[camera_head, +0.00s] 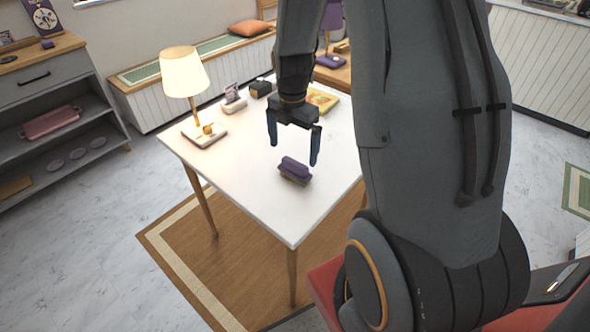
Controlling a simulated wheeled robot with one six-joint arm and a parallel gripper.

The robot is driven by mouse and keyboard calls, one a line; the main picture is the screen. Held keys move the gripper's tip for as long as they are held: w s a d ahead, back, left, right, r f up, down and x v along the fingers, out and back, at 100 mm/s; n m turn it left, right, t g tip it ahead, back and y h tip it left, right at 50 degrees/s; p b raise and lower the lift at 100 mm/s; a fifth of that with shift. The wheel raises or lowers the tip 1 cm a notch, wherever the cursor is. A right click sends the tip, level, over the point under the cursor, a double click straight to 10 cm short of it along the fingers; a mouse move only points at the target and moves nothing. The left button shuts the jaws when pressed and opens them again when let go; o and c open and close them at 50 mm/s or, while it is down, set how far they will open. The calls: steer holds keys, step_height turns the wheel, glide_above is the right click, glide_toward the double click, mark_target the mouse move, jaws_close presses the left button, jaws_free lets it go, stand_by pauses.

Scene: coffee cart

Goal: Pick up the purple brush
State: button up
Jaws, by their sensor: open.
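The purple brush (295,168) lies on the white table (262,212), toward its front right part. It has a purple top and a paler underside that shows along its lower edge. My gripper (292,148) hangs above the table with its two blue-tipped fingers pointing down and spread apart. It is open and empty. In the picture the fingers are just above the brush, the right fingertip near its upper right end. I cannot tell the exact height or depth between them.
A lit lamp (185,75) stands on the table's left side. A small holder (233,98), a dark box (261,88) and a yellow item (322,100) lie toward the back. The table's front is clear. A grey shelf unit (45,95) stands at left.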

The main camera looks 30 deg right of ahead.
mark_target(295, 162)
steer(key=shift+s+d+f+p, duration=0.1)
steer(key=shift+f+p, duration=0.4)
steer(key=shift+f, duration=1.3)
steer(key=shift+s+d+f+p, duration=0.1)
steer(key=shift+f+p, duration=0.4)
steer(key=shift+f, duration=1.25)
steer(key=c, duration=0.9)
steer(key=shift+r+b, duration=1)
steer(key=shift+r, duration=4.05)
